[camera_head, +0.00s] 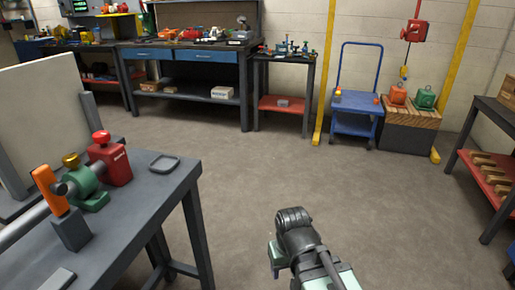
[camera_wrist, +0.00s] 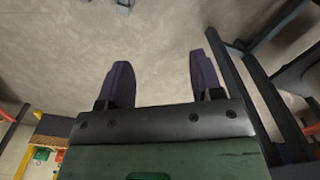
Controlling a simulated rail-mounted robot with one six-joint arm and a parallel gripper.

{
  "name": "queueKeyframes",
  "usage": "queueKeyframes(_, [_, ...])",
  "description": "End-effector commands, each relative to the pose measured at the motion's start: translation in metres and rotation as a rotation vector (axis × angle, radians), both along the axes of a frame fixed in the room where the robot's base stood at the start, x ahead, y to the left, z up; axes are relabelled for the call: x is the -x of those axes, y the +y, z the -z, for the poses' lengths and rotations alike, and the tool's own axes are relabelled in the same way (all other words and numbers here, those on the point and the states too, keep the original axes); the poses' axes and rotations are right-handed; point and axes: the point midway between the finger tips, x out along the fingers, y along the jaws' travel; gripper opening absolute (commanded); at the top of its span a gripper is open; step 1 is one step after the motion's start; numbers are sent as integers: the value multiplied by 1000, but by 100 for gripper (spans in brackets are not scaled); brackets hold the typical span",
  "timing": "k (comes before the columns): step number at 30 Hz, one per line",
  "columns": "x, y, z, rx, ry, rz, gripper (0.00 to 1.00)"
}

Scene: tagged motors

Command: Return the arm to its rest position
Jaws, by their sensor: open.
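My gripper (camera_wrist: 160,85) shows in the wrist view with its two dark fingers apart and nothing between them. Bare floor lies beyond the fingertips. In the head view, part of my arm (camera_head: 300,240) shows at the bottom centre, over open floor to the right of the near table. The fingers cannot be made out in the head view.
A shelf (camera_head: 490,165) is at right. The middle floor is clear.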

Motion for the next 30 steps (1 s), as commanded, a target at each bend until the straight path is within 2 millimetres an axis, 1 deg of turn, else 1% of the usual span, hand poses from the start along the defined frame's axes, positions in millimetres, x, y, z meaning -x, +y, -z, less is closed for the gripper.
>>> queueKeyframes(1, [-6,-27,0,1,-1,66,60])
queueKeyframes(2, [-9,-41,0,1,-1,103,60])
queueKeyframes(3, [-12,-60,0,1,-1,149,60])
queueKeyframes(5, [-14,-88,0,2,-2,218,60])
queueKeyframes(6, [-15,-107,0,3,-2,263,60])
queueKeyframes(7, [-15,-116,-8,2,-2,286,60])
queueKeyframes(8, [-15,-111,-33,2,-2,273,60])
queueKeyframes(9, [-15,-110,-49,2,-2,270,60])
queueKeyframes(11, [-15,-109,-71,3,-3,268,60])
queueKeyframes(14, [-15,-109,-109,3,-3,267,60])
queueKeyframes(17, [-15,-109,-155,4,-3,266,60])
queueKeyframes(18, [-15,-109,-174,4,-3,266,60])
queueKeyframes(21, [-15,-109,-219,5,-3,266,60])
queueKeyframes(22, [-15,-109,-229,5,-3,266,60])
queueKeyframes(24, [-15,-109,-244,5,-3,265,60])
queueKeyframes(25, [-15,-109,-247,5,-3,265,60])
queueKeyframes(27, [-15,-109,-249,5,-3,265,60])
queueKeyframes(30, [-15,-109,-245,5,-3,265,60])
